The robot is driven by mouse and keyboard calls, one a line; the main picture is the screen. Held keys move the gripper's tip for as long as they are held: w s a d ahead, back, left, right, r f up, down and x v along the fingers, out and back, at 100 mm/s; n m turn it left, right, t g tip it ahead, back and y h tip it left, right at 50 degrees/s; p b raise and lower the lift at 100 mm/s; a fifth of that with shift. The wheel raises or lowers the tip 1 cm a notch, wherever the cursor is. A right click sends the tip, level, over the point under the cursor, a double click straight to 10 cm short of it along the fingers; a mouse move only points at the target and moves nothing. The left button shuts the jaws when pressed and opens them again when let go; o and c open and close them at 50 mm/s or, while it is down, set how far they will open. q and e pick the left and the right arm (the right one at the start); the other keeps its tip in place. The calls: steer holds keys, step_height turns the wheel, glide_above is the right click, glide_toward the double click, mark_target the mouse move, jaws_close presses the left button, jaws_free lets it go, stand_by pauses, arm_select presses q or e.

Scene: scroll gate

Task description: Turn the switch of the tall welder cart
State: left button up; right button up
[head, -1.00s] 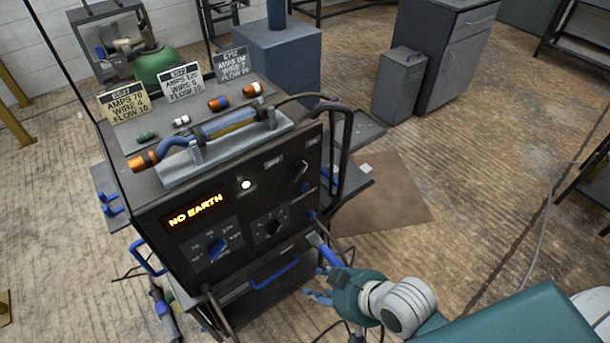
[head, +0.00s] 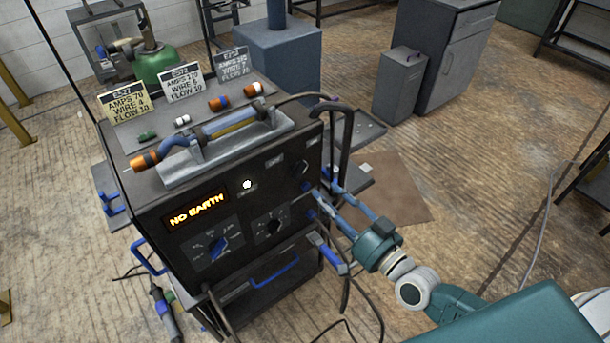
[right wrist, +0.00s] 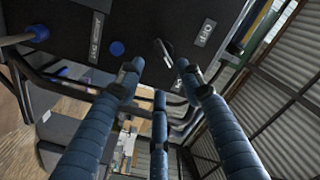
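The tall welder cart (head: 150,211) is a dark box on a wheeled frame, with a lit "NO EARTH" display (head: 197,210) on its front panel. Its dark switch (head: 304,171) sits at the panel's upper right between two small labels; it also shows as a dark lever in the right wrist view (right wrist: 163,51). My right gripper (head: 323,185) is just in front of the panel, by the switch. In the right wrist view its blue fingers (right wrist: 159,66) are spread with the lever just beyond the tips, and nothing is held. Contact cannot be told. My left gripper is out of view.
A blue round connector (right wrist: 117,48) sits near the switch. A blue-handled cable plug (head: 326,250) and black cables hang below my right gripper. A dark bent handle rail (head: 347,135) rises at the cart's right side.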

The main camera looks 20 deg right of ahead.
mark_target(300, 171)
steer(key=x, duration=0.9)
steer(key=shift+w+a+p, duration=0.15)
steer(key=shift+w+p, duration=0.1)
steer(key=shift+p, duration=0.15)
jaws_close()
